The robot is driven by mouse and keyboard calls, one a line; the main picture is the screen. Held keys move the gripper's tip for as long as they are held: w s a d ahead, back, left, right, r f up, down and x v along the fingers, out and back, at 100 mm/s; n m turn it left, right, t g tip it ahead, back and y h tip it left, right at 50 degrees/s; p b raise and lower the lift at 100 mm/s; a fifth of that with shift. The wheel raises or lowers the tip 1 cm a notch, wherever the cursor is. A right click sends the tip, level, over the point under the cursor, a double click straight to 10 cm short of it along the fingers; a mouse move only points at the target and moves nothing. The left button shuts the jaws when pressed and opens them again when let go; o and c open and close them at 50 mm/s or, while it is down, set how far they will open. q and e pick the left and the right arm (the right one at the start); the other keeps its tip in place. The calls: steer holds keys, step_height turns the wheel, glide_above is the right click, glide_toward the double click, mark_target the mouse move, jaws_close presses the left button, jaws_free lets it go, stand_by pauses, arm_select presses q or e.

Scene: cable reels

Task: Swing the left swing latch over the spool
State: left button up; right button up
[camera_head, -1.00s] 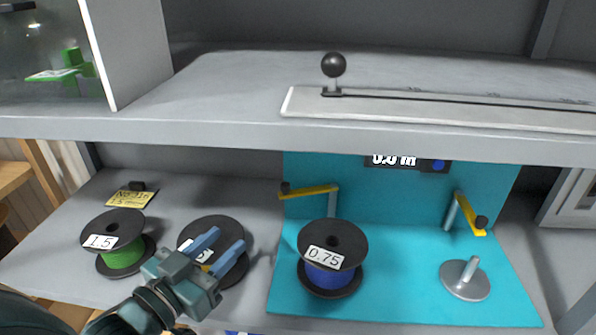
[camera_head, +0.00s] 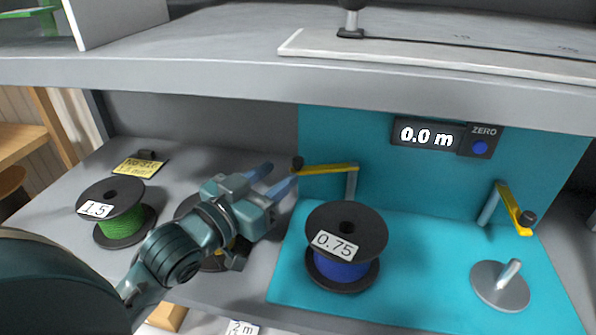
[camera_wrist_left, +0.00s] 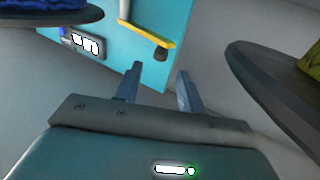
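The left swing latch (camera_head: 328,169) is a yellow bar on a grey post, with a black knob at its left end. It points left, behind the blue spool (camera_head: 342,270) labelled 0.75, not over it. The spool stands upright on the teal base. My left gripper (camera_head: 280,180) is open and empty, with its fingertips close to the latch knob. In the left wrist view the fingers (camera_wrist_left: 158,85) are apart, and the yellow latch (camera_wrist_left: 153,32) with its dark knob lies beyond them. My right gripper is not in view.
A green spool (camera_head: 124,226) labelled 1.5 stands at left. Another dark spool (camera_head: 215,262) is mostly hidden behind my left arm. A second yellow latch (camera_head: 514,209) and an empty spindle (camera_head: 500,285) are at right. The shelf edge (camera_head: 300,75) runs above.

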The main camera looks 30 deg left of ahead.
mark_target(294, 162)
arm_select(q)
steer(key=shift+w+d+f+b, duration=0.15)
steer(key=shift+w+f+b, duration=0.1)
steer(key=shift+w+b, duration=0.7)
steer(key=w, duration=0.1)
steer(key=w+p, duration=0.1)
steer(key=w, duration=0.1)
steer(key=shift+w+d+r, duration=0.35)
steer(key=shift+w, duration=0.35)
steer(key=shift+w+d+f, duration=0.1)
steer(key=shift+w+d, duration=0.05)
steer(key=shift+w, duration=0.1)
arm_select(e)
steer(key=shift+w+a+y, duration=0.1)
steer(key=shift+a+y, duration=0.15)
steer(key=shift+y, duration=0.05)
arm_select(q)
steer(key=shift+c, duration=0.2)
jaws_close()
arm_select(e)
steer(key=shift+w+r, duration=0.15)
